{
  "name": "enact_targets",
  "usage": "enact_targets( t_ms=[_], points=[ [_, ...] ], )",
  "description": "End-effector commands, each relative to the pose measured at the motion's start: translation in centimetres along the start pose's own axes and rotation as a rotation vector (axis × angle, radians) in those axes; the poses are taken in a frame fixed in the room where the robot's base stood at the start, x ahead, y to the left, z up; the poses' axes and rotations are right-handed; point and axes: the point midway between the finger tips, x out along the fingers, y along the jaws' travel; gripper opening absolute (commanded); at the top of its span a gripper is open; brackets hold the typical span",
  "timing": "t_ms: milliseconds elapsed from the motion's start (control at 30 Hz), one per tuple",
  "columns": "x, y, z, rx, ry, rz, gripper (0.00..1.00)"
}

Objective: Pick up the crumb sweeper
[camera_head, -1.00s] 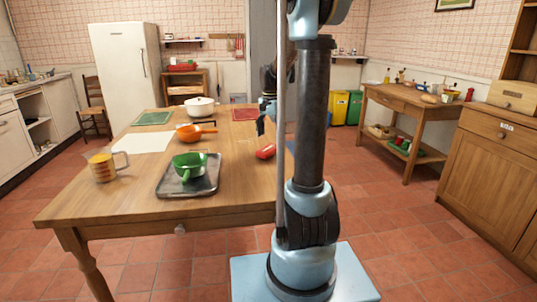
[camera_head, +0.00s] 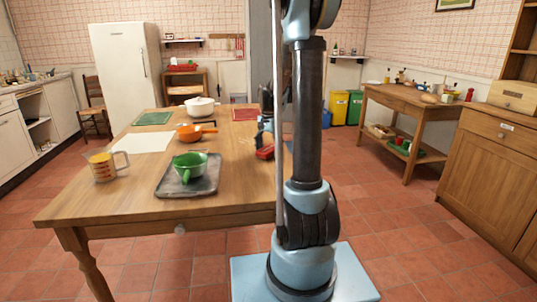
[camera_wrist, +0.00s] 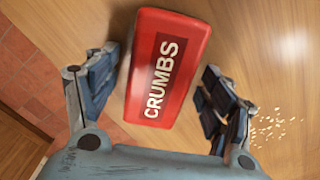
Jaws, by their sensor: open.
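The crumb sweeper (camera_wrist: 168,68) is a red box with a dark label reading "CRUMBS". In the wrist view it lies on the wooden table between my gripper's open fingers. My gripper (camera_wrist: 160,95) is open, one finger at each side of the sweeper, with a gap visible on the right.
Pale crumbs (camera_wrist: 275,125) lie right of the gripper. The table (camera_head: 120,203) also holds a grey tray (camera_head: 173,190) with a green colander (camera_head: 190,162), an orange pan (camera_head: 190,132), a white pot (camera_head: 200,106) and a measuring cup (camera_head: 102,167). The table's edge is close to the sweeper.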

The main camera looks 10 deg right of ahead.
Motion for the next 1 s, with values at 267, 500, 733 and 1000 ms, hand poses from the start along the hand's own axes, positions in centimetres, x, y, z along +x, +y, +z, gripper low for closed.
enact_targets(
  t_ms=[267, 500, 733, 1000],
  points=[
    [0.0, 0.1, -0.1, 0.002, 0.000, 0.000, 0.27],
    [0.0, 0.1, -0.1, 0.002, 0.000, 0.000, 0.21],
    [-1.0, 0.1, -0.1, 0.002, 0.000, 0.000, 0.21],
    [-5.2, 0.2, -0.1, 0.002, 0.000, 0.000, 0.21]
  ],
)
